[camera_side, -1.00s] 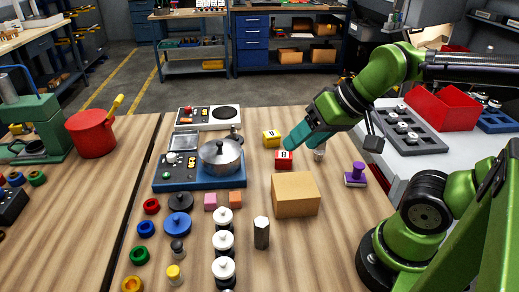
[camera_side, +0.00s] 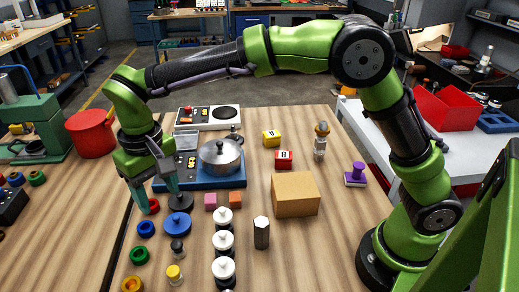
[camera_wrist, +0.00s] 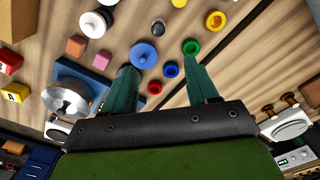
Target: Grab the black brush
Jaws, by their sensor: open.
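I cannot make out a brush for certain. A black round piece with a knob (camera_side: 181,203) lies left of the middle of the table in the side view. In the wrist view my left finger seems to hide it. My gripper (camera_side: 159,201) is open and empty, pointing down, with one finger by the red ring (camera_side: 154,207) and the other by the black piece. My gripper also shows in the wrist view (camera_wrist: 163,68), with rings and a blue knobbed disc (camera_wrist: 144,54) beyond the fingers. An upright pale piece with a tan top (camera_side: 320,143) stands at the back right.
A blue stove unit with a pot (camera_side: 221,157) stands just behind and right of my gripper. A blue knobbed disc (camera_side: 178,226), rings and small pegs crowd the area in front. A cardboard box (camera_side: 295,194) stands to the right.

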